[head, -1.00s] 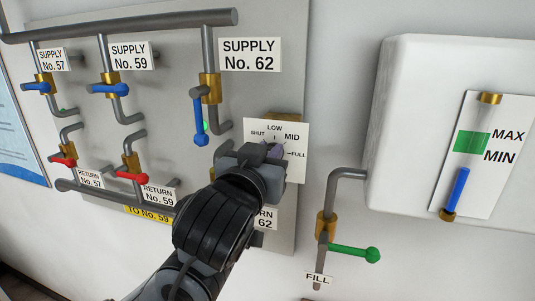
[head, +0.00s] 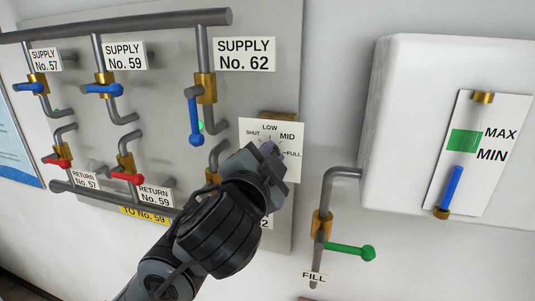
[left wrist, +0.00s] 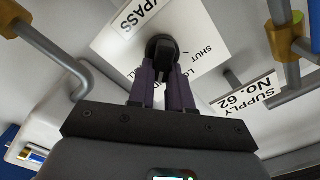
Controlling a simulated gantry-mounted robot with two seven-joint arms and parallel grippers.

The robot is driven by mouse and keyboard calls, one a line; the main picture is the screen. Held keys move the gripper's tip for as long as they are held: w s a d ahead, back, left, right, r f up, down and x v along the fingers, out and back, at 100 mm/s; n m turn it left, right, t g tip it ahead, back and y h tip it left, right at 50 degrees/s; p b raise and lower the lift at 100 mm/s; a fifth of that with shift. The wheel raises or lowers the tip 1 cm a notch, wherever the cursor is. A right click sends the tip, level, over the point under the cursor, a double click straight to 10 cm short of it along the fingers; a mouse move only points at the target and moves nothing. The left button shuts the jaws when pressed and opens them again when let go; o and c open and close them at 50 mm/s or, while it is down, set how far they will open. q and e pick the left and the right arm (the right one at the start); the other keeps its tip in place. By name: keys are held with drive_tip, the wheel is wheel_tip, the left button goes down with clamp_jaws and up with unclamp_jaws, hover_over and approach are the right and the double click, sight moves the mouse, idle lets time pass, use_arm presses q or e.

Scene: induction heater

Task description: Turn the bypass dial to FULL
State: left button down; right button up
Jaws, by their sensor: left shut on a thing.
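The bypass dial plate (head: 289,172) is a white card marked SHUT, LOW, MID and FULL, fixed at the lower right of the grey valve panel. It also shows in the left wrist view (left wrist: 118,44), where BYPASS is partly cut off. The dial (left wrist: 163,46) is a round black knob. My left gripper (head: 266,152) is at the plate and hides the dial in the head view. In the left wrist view its two purplish fingers (left wrist: 162,72) are shut on the knob. I cannot tell exactly which mark the knob points to. My right gripper is not in view.
Supply valve 62 with its blue handle (head: 194,121) hangs just left of the plate. The fill valve's green handle (head: 350,251) sticks out at the lower right. A white tank (head: 410,120) with a level gauge stands to the right.

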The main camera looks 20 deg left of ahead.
use_arm(q)
drive_tip(key=shift+d+f+m+p, duration=0.15)
drive_tip(key=shift+m+p, duration=0.1)
drive_tip(key=shift+m, duration=1)
drive_tip(key=shift+f+m+p, duration=0.1)
drive_tip(key=shift+m+p, duration=0.15)
drive_tip(key=shift+m, duration=1.05)
drive_tip(key=shift+d+f+m+p, duration=0.15)
drive_tip(key=shift+m+p, duration=0.1)
drive_tip(key=shift+m, duration=1)
drive_tip(key=c, duration=1)
unclamp_jaws()
drive_tip(key=shift+a, duration=0.1)
drive_tip(key=shift+c, duration=0.2)
drive_tip(key=shift+s, duration=0.1)
drive_tip(key=s+b, duration=0.1)
drive_tip(key=s, duration=0.9)
drive_tip(key=shift+s+d, duration=0.35)
drive_tip(key=shift+d, duration=0.05)
drive_tip(key=shift+f, duration=0.1)
